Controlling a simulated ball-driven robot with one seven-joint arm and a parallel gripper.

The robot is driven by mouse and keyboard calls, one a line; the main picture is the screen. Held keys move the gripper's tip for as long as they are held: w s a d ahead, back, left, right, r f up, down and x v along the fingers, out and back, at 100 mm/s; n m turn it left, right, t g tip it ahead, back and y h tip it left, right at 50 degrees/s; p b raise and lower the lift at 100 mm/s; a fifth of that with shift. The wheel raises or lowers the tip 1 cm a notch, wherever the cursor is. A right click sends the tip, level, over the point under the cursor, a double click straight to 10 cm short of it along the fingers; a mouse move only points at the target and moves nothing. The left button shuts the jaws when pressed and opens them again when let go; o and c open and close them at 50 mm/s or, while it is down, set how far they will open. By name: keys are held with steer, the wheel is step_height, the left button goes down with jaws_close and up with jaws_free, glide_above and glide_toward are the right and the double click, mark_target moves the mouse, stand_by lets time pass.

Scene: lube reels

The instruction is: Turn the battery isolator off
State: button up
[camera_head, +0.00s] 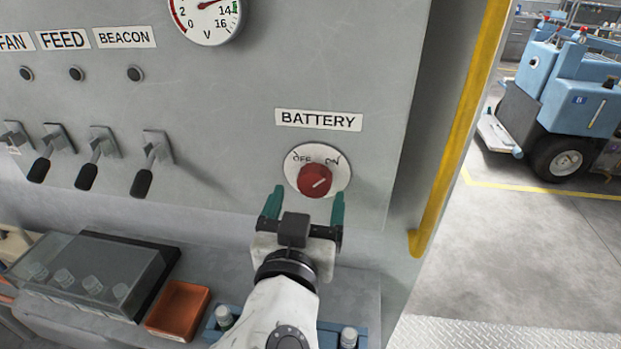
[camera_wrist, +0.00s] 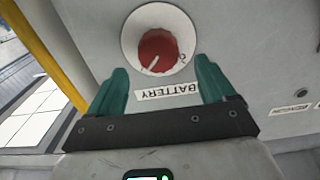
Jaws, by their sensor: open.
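The battery isolator is a red round knob (camera_head: 315,180) on a white round plate (camera_head: 340,158) marked OFF at upper left and ON at upper right. Its white pointer line slants toward ON. A BATTERY label (camera_head: 318,120) is above it. In the wrist view, which is turned over, the knob (camera_wrist: 157,52) sits beyond and between the fingertips. My gripper (camera_head: 306,193) is open, with green fingers spread on either side of the knob's lower area. It also shows in the wrist view (camera_wrist: 162,68). Nothing is between the fingers, and they look apart from the knob.
Several black toggle levers (camera_head: 145,180) are left on the grey panel, under the FEED (camera_head: 62,39) and BEACON (camera_head: 124,37) labels. A voltmeter (camera_head: 207,15) is above. An orange tray (camera_head: 178,310) and clear-lidded box (camera_head: 92,275) lie below. A yellow edge (camera_head: 462,120) bounds the right.

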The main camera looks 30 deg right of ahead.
mark_target(313, 184)
steer(key=shift+p+x, duration=0.4)
steer(key=shift+x, duration=1.9)
steer(key=c, duration=1.1)
